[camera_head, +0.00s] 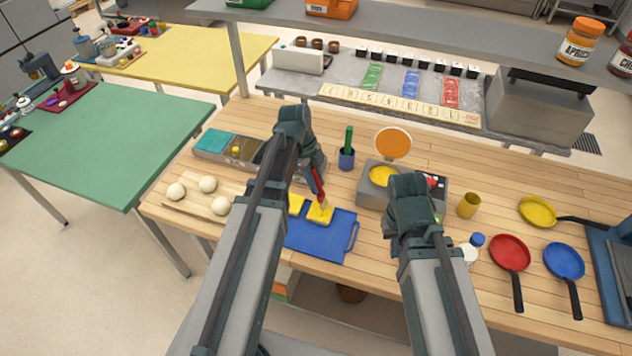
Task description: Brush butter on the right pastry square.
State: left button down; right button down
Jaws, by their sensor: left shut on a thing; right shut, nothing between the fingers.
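My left gripper (317,176) is shut on a brush with a red handle (319,187). The brush points down, its tip over or on the right pastry square (319,215); I cannot tell whether they touch. The left pastry square (296,205) lies beside it, partly hidden by my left arm. Both yellow squares lie on a blue board (322,244) with a handle at its right. A yellow butter pool (383,176) shows in a grey unit with an orange round disc behind. My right gripper (412,192) is shut and empty in front of that unit, its fingertips mostly hidden.
A blue cup (346,159) with a green-handled tool stands behind the board. Dough balls (207,184) lie on a wooden board at left. A yellow cup (468,206), a white bottle and several coloured pans (510,252) stand at right. A shelf (430,37) crosses the back.

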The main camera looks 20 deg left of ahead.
pick_arm(q)
jog(key=shift+f, duration=0.25)
jog(key=shift+d+r, duration=0.1)
jog(key=shift+d, duration=0.8)
jog(key=shift+w, duration=0.4)
jog(key=shift+a, duration=0.1)
